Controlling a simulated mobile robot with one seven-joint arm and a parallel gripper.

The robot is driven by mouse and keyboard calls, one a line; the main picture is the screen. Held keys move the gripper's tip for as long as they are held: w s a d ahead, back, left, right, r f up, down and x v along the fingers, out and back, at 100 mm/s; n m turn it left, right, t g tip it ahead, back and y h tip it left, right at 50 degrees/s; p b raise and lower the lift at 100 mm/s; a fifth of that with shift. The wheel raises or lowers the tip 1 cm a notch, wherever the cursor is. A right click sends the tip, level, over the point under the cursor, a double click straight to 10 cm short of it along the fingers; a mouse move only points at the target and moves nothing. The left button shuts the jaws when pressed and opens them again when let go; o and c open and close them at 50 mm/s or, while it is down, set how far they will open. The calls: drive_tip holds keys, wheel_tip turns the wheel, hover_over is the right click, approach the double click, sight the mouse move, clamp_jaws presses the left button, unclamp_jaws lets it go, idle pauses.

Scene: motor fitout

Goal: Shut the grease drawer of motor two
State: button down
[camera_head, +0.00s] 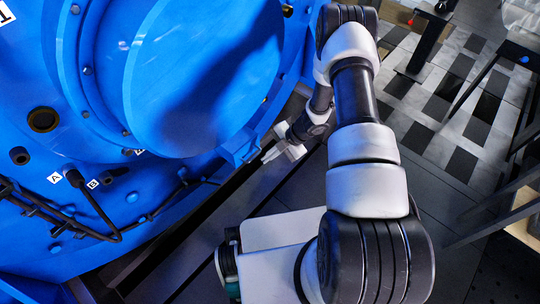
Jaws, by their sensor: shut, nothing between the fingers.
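A large blue motor (203,75) with a big round cover fills the left half of the head view. A small blue box-like part (240,147) juts out at its lower right edge. It may be the grease drawer, but I cannot tell for certain or see how far out it stands. My gripper (267,156) is just right of this part, with its pale fingers pointing left towards it. The fingers are shut and empty. I cannot tell whether they touch the blue part.
Tags A (54,178) and B (93,184) sit by black cables (95,207) at lower left. A tag (5,13) at the top left corner reads 1, partly cut off. A dark rail (195,225) runs below the motor. Tiled floor (450,90) and dark stands lie at right.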

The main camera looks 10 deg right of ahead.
drive_tip(key=p+v, duration=0.2)
drive_tip(key=v, duration=0.8)
drive_tip(key=shift+s+d+p, duration=0.2)
drive_tip(key=shift+p, duration=0.15)
drive_tip(key=shift+r, duration=0.1)
